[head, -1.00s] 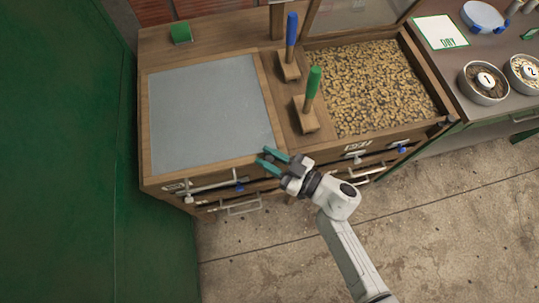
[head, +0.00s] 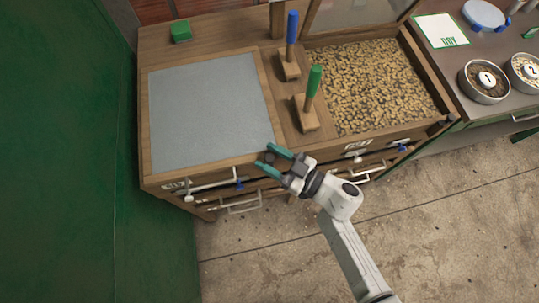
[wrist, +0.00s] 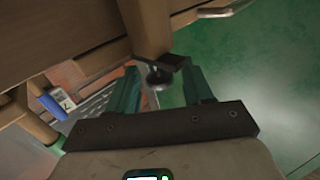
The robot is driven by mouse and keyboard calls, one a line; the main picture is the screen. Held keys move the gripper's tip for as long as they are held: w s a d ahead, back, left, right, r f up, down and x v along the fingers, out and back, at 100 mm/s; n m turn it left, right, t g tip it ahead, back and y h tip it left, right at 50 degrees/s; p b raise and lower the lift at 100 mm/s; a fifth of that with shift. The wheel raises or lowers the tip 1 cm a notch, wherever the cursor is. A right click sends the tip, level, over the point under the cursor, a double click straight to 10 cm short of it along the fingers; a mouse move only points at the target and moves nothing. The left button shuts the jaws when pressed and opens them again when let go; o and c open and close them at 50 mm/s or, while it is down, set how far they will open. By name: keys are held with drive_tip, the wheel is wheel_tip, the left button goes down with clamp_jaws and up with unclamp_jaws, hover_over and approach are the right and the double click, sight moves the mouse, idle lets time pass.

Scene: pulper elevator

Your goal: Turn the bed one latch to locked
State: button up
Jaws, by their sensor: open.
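The left bed (head: 211,110) has a grey covered top. On its front edge is a latch (head: 210,185), a pale bar with a white knob at its left end and a blue piece at its right. The label beside it is too small to read. My gripper (head: 268,156) is open with teal fingers, at the bed's front right corner, right of the latch and apart from it. In the wrist view my gripper (wrist: 160,90) shows a dark round-ended piece (wrist: 160,74) between or beyond its fingers; I cannot tell what it is.
The right bed (head: 375,85) holds beans and has its own front latch (head: 355,157). Blue-handled (head: 292,28) and green-handled (head: 313,82) tools stand between the beds. Drawer handles (head: 240,206) stick out below. A green wall (head: 70,150) stands left; the floor in front is clear.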

drive_tip(key=b+v, duration=0.2)
drive_tip(key=v, duration=0.8)
drive_tip(key=shift+d+f, duration=0.1)
drive_tip(key=shift+d, duration=0.05)
